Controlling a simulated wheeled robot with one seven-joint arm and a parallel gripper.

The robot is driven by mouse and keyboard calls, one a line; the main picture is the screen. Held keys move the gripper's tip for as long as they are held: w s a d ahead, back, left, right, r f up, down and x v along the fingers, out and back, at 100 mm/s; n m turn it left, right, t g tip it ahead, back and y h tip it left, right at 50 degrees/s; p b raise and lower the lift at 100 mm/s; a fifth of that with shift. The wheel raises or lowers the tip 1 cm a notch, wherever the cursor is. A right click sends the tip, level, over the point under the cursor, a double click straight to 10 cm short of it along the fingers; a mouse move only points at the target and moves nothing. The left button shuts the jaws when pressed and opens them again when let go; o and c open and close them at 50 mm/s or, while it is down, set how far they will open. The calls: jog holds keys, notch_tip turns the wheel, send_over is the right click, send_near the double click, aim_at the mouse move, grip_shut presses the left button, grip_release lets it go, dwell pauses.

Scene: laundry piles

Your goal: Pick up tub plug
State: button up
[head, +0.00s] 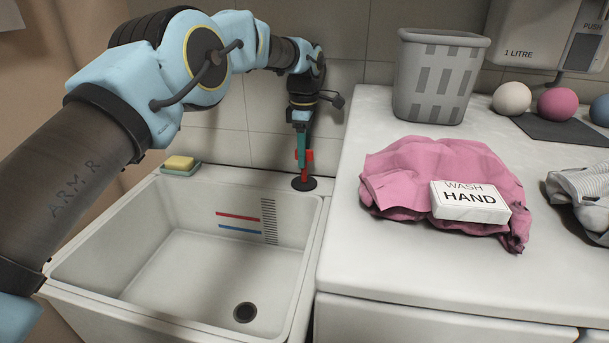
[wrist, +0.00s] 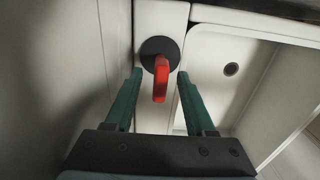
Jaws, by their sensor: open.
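The tub plug (head: 304,184) is a black disc with an upright red handle. It rests on the sink's back ledge at the right corner, beside the counter. In the wrist view the plug (wrist: 152,46) is at the upper middle, with its red handle pointing toward the camera. My gripper (head: 302,153) is above the plug and points down. Its green fingers are open. In the wrist view the fingertips of my gripper (wrist: 159,75) are on the left and right of the red handle, with a gap on each side.
The empty white sink (head: 190,262) has a dark drain (head: 245,312). A yellow sponge (head: 179,162) lies on its back ledge at the left. The counter (head: 370,245) on the right holds a grey basket (head: 440,82), pink cloth (head: 405,170) and a white box (head: 470,207). The tiled wall is close behind.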

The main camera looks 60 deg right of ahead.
aim_at(304, 181)
jog(key=shift+f+p, duration=1.05)
jog(key=shift+f, duration=1.3)
grip_shut()
